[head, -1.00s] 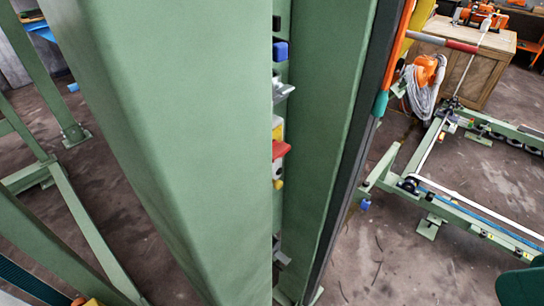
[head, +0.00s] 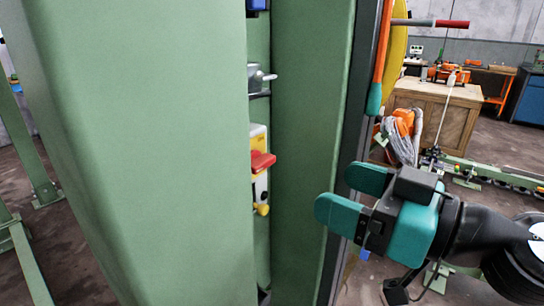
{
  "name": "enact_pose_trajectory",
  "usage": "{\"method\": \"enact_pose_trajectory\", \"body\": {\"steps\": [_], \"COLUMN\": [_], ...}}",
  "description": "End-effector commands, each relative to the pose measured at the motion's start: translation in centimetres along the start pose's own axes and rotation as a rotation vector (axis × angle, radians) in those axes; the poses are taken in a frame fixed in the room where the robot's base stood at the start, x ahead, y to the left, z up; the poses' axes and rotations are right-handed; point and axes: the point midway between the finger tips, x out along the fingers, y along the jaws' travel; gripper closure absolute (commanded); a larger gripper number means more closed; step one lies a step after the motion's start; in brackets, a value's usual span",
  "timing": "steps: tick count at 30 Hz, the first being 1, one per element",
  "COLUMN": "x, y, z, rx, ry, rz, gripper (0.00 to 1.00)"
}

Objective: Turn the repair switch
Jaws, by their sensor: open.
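A red handle (head: 262,162) on a small yellow and white switch box (head: 258,137) shows in the head view, in the recess between two green columns. It is probably the repair switch; the near column hides its left part. The red handle points right and out of the recess. My gripper (head: 350,195), with teal fingers, is to the right of the switch, apart from it and slightly lower in the picture. Its fingers are spread and empty, pointing left towards the column.
The near green column (head: 150,150) and the far green column (head: 310,140) border the narrow recess. A grey metal fitting (head: 258,79) and a blue part (head: 257,4) sit above the switch. A yellow knob (head: 263,209) is below it. A wooden crate (head: 440,112) stands behind.

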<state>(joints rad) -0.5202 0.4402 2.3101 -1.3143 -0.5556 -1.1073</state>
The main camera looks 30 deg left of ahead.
Motion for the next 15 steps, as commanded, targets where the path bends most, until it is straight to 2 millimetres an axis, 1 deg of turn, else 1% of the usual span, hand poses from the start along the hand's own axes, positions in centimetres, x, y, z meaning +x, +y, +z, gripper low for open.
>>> {"method": "enact_pose_trajectory", "body": {"steps": [1,9,12,15], "x": [1.3,7.4,9.1,10.4], "y": [-0.1,-0.1,-0.2,-0.1], "z": [-0.5,-0.4,-0.3,-0.2], "rx": [0.000,0.000,0.001,0.000], "ry": [-0.001,-0.002,-0.001,-0.002], "rz": [-0.006,-0.005,-0.004,-0.002], "gripper": [0.21,0.21,0.21,0.21]}}
